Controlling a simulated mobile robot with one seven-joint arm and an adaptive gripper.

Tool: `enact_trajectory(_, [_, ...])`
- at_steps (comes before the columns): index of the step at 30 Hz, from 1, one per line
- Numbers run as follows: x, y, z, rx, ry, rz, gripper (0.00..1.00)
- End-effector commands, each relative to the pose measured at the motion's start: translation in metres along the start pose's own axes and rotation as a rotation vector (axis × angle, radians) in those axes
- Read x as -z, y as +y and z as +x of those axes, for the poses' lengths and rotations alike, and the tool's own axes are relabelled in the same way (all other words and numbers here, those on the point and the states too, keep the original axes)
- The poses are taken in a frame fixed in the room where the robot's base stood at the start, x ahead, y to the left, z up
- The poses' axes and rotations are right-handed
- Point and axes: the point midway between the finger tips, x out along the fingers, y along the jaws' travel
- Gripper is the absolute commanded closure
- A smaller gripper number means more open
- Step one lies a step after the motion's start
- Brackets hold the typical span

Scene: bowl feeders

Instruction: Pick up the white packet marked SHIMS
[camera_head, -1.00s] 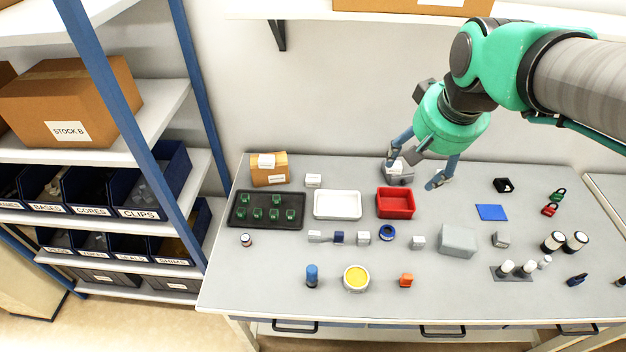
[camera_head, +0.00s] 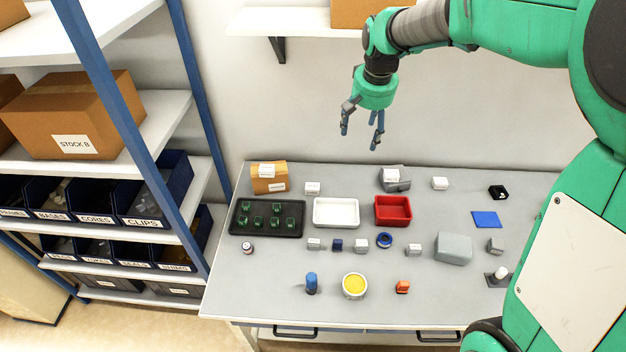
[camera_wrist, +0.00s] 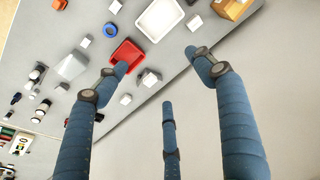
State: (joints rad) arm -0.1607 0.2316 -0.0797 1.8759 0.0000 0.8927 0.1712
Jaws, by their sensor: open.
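Several small white packets lie on the table. One is at the back left (camera_head: 312,188), one at the back right (camera_head: 440,183), and others are in the middle row (camera_head: 314,244). Their print is too small to read, so I cannot tell which is marked SHIMS. My gripper (camera_head: 361,138) is open and empty, high above the back of the table near the wall. In the wrist view its three blue fingers (camera_wrist: 158,75) are spread. Beyond them show the back-right packet (camera_wrist: 126,99) and the back-left packet (camera_wrist: 194,22).
A white tray (camera_head: 336,226) and a red tray (camera_head: 379,222) stand mid-table, with a grey object (camera_head: 403,185) behind the red one. A black tray (camera_head: 236,230) with green parts and a brown box (camera_head: 283,186) are left. Shelving (camera_head: 190,110) borders the left.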

Motion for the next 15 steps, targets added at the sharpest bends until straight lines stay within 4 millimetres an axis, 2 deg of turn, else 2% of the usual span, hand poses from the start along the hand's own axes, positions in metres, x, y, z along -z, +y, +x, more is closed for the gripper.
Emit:
enact_trajectory(6, [0.036,-0.022,0.042,-0.003,-0.038,0.001,0.31])
enact_trajectory(15, [0.074,-0.052,0.105,-0.008,-0.084,0.003,0.31])
